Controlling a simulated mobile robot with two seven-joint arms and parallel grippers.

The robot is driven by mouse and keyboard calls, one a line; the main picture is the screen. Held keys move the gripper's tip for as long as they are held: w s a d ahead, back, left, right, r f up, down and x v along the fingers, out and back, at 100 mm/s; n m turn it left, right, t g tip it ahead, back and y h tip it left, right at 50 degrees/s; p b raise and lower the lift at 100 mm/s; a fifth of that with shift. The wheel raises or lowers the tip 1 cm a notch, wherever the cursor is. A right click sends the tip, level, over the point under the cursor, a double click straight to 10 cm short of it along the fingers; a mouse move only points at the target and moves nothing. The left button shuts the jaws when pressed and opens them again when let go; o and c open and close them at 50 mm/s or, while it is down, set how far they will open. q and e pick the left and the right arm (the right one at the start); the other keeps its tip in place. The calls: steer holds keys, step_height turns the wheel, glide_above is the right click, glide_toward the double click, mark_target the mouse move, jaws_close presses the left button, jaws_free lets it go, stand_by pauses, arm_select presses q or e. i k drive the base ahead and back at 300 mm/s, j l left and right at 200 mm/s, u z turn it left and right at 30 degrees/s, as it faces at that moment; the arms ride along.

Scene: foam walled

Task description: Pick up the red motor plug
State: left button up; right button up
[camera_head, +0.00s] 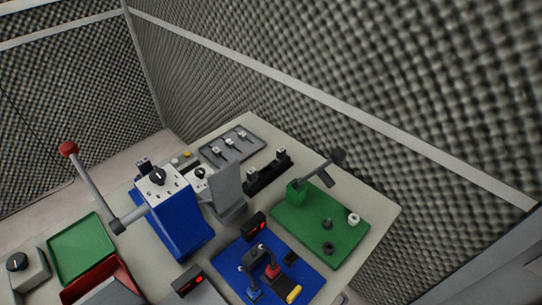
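A blue mat (238,270) lies at the front of the table. A small red piece (274,271) sits on it, beside a dark grey arched part (256,256); it may be the red motor plug, but it is too small to be sure. Neither of my grippers is in view.
A blue machine box (181,226) with a long red-knobbed lever (90,182) stands left of the mat. A green plate (345,240) with a tilted rod and small round parts is on the right. A green tray (80,247) and red bin (70,291) are at left. Foam walls (350,60) stand behind.

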mark_target(273, 269)
steer(key=k, duration=0.35)
steer(key=j+z, duration=0.3)
steer(key=k+j+z, duration=0.15)
steer(key=j+z, duration=0.15)
steer(key=j, duration=0.15)
steer(key=k+j+z, duration=0.15)
steer(key=j+z, duration=0.15)
